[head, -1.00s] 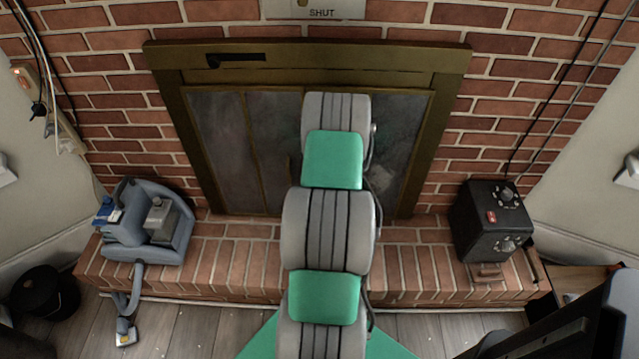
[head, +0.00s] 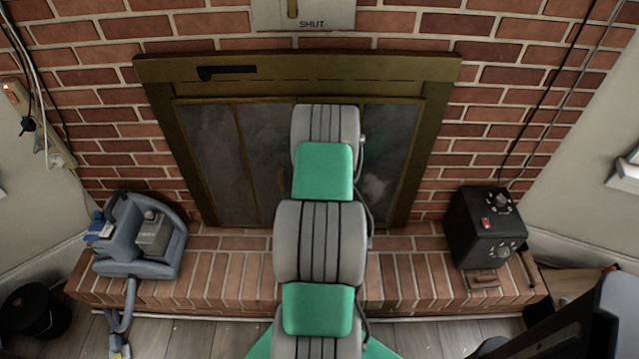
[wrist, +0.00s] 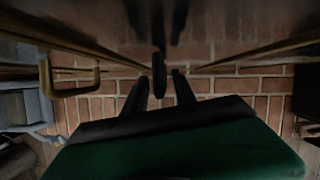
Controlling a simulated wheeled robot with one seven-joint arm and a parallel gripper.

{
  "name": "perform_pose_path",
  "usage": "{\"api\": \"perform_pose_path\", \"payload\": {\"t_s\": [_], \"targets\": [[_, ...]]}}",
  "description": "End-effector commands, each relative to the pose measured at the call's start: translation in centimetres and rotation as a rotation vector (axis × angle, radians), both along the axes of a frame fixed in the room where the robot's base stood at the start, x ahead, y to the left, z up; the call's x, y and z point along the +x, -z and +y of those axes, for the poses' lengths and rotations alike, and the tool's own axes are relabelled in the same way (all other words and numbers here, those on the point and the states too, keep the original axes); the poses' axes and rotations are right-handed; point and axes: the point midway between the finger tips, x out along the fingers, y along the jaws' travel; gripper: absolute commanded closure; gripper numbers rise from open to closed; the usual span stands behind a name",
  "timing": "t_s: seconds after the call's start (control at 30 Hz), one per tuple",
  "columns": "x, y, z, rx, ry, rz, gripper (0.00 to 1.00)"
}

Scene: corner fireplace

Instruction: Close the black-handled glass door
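The fireplace's glass doors sit in a brass frame (head: 300,70) on the brick wall. Dark glass panels (head: 210,145) show at the left, and part of another glass panel (head: 388,145) at the right. My arm covers the middle, so the head view hides my gripper and the black handle. In the wrist view, my gripper (wrist: 162,86) has its two dark fingers apart. A narrow black upright piece, apparently the black handle (wrist: 158,72), shows between and just beyond the fingertips. I cannot tell whether they touch, or how far the door stands open.
A brick hearth (head: 400,275) runs below the fireplace. A blue-grey vacuum cleaner (head: 135,245) stands on its left end and a black box with knobs (head: 487,228) on its right. A brass handle (wrist: 72,88) shows at the left in the wrist view. A SHUT sign (head: 305,14) hangs above.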

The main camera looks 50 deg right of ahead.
Motion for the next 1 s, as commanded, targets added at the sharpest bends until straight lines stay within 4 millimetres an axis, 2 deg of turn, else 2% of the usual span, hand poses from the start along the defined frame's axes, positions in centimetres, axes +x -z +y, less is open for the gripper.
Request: {"api": "perform_pose_path", "payload": {"t_s": [0.13,0.3,0.43,0.9,1.0], "targets": [[-0.4,-1.6,0.3,-0.002,0.000,-0.001,0.67],[-1.3,-4.9,1.2,-0.003,0.000,-0.002,0.67],[-1.8,-6.7,1.8,-0.001,0.000,-0.001,0.67],[-2.0,-7.3,2.1,-0.002,-0.007,0.001,0.67],[-1.0,-8.9,3.3,-0.023,-0.099,0.021,0.67]]}}
